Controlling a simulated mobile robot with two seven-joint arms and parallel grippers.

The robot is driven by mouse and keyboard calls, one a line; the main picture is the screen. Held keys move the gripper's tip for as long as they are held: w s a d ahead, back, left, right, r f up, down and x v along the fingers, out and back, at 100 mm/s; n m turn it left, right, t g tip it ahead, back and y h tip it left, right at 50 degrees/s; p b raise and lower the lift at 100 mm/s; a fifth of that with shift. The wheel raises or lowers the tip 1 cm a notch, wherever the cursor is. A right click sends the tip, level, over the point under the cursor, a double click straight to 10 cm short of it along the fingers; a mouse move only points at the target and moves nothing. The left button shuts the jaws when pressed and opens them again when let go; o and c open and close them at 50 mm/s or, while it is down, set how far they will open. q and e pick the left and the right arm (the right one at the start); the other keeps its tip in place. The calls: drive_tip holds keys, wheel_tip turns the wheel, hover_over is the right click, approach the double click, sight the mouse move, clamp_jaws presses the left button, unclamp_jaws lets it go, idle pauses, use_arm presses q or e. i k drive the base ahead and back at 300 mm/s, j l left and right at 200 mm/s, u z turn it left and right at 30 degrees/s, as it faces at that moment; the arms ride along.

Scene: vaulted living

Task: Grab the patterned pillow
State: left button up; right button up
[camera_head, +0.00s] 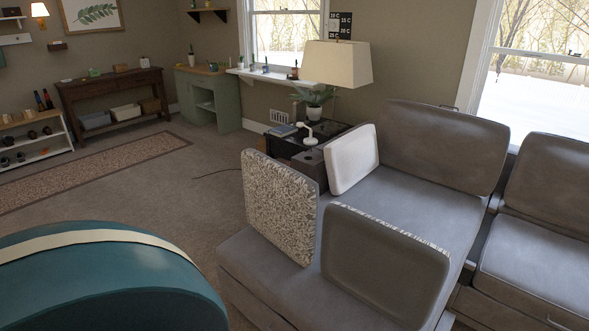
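The patterned pillow (280,206) stands upright on the left end of the grey sofa (398,200). Its face carries a light and grey leaf-like pattern. A grey pillow (384,262) with a pale patterned edge stands to its right and nearer to me, overlapping its lower right side in the picture. A white pillow (352,159) leans farther back on the sofa. Neither of my grippers shows in the head view.
A teal rounded piece with a cream band (95,238) fills the lower left. A dark side table (283,146) with a lamp (337,64) and plant stands behind the sofa. Carpeted floor (190,185) is open to the left of the sofa.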

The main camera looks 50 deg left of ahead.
sight(282, 204)
drive_tip(key=u, duration=1.65)
drive_tip(key=z, duration=0.4)
drive_tip(key=j+z, duration=0.25)
drive_tip(key=z, duration=0.15)
drive_tip(key=i+j+z, duration=0.1)
drive_tip(key=j+z, duration=0.45)
drive_tip(key=z, duration=0.2)
drive_tip(key=j+z, duration=0.25)
drive_tip(key=j, duration=0.3)
drive_tip(key=k+j+z, duration=0.2)
drive_tip(key=j, duration=0.3)
